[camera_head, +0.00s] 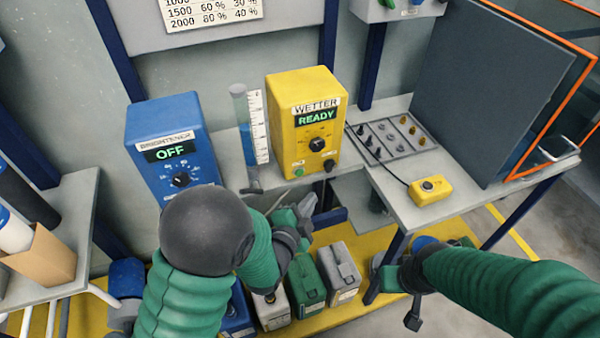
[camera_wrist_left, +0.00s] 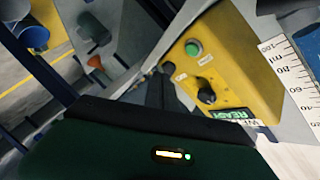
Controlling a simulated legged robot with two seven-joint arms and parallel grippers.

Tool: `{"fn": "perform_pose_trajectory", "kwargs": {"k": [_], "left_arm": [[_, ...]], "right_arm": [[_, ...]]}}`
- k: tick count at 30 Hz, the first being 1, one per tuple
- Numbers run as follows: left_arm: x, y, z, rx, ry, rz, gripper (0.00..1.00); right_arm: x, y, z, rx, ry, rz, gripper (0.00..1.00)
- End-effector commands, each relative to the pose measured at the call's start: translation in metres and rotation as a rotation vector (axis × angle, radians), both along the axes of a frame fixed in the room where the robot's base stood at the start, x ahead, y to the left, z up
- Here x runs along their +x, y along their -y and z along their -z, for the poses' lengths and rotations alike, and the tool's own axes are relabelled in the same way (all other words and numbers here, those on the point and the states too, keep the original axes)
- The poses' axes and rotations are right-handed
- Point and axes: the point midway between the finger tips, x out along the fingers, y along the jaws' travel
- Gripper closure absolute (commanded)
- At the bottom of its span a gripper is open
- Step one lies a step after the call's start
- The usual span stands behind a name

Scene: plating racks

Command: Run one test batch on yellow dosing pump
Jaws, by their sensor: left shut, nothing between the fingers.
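The yellow dosing pump (camera_head: 283,92) stands on the bench, labelled WETTER, its display reading READY. It has a black dial (camera_head: 317,144), a green button (camera_head: 298,168) and a dark knob at its lower right. In the left wrist view the pump (camera_wrist_left: 240,65) appears tilted, with the green button (camera_wrist_left: 193,48) clear of the fingers. My left gripper (camera_head: 302,208) is shut and empty, below and in front of the pump; its dark fingers (camera_wrist_left: 160,90) show beside the pump face. My right gripper (camera_head: 412,318) is low at right, its fingers too small to judge.
A blue BRIGHTENER pump (camera_head: 160,115) reading OFF stands left. A graduated measuring tube (camera_head: 255,125) stands between the pumps. A tray of small fittings (camera_head: 392,133) and a yellow button box (camera_head: 430,190) lie right. Several canisters (camera_head: 340,272) stand on the yellow floor below.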

Motion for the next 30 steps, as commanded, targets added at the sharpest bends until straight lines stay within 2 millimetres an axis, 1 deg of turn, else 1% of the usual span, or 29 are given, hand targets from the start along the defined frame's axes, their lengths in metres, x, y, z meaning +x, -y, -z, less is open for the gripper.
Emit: {"fn": "perform_pose_trajectory", "kwargs": {"k": [1, 6, 9, 12, 17, 30], "left_arm": [[0.008, -0.003, 0.0, 0.0, 0.001, -0.002, 1.0], [0.031, -0.012, 0.0, 0.002, 0.001, -0.001, 1.0], [0.042, -0.016, 0.001, 0.001, 0.001, -0.001, 1.0], [0.049, -0.019, 0.001, 0.001, -0.001, 0.0, 1.0], [0.054, -0.021, 0.0, 0.001, 0.0, 0.001, 1.0], [0.053, -0.021, 0.0, 0.001, 0.0, 0.001, 1.0]], "right_arm": [[0.0, 0.0, -0.001, 0.0, 0.0, 0.0, 0.67], [0.0, 0.0, -0.002, 0.0, 0.0, 0.0, 0.67], [0.0, 0.0, 0.0, 0.0, 0.0, 0.0, 0.67], [0.0, 0.0, 0.001, 0.0, 0.0, 0.0, 0.67], [0.0, 0.0, 0.001, 0.0, 0.0, 0.0, 0.67], [0.0, 0.0, 0.001, 0.0, 0.0, 0.0, 0.67]]}}
